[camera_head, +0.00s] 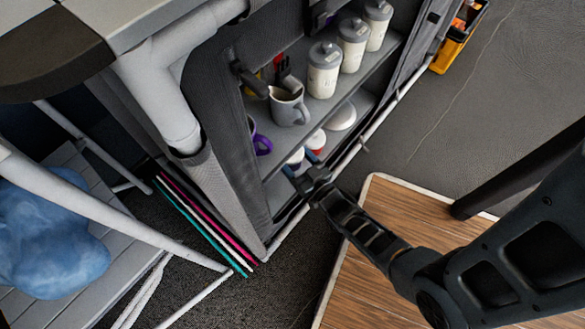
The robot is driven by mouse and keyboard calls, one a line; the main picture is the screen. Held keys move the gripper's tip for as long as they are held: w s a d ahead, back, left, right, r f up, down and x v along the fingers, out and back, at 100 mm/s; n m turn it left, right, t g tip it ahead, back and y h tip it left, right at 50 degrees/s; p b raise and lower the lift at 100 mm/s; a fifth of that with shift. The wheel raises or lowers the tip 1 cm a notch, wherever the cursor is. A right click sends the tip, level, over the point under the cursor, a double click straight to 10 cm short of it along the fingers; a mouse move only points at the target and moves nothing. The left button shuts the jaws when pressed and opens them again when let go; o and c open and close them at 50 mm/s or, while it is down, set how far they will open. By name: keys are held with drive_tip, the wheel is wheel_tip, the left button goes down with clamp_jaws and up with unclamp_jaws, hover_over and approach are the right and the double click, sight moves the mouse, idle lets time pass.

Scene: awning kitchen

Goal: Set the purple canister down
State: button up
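My arm reaches in from the lower right, and my gripper (301,170) is at the front of the cabinet's lower shelf. Its fingers are small and dark against the shelf, so I cannot tell whether they are open or shut, or whether they hold anything. I see no clear purple canister. A purple item (262,145) with a handle-like loop shows on the lower shelf, left of my gripper and partly hidden by the cabinet's side.
The upper shelf holds a grey mug (289,106) with utensils and several pale lidded canisters (323,70). White round items (341,116) stand on the lower shelf. A white frame bar (375,130) runs along the cabinet front. A wooden tabletop (385,270) lies below my arm.

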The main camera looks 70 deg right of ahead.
sight(293, 167)
drive_tip(key=shift+w+a+f, duration=0.25)
drive_tip(key=shift+f, duration=0.1)
wheel_tip(293, 167, down, 4)
drive_tip(key=b, duration=0.3)
drive_tip(key=shift+r, duration=0.2)
drive_tip(key=o, duration=1.1)
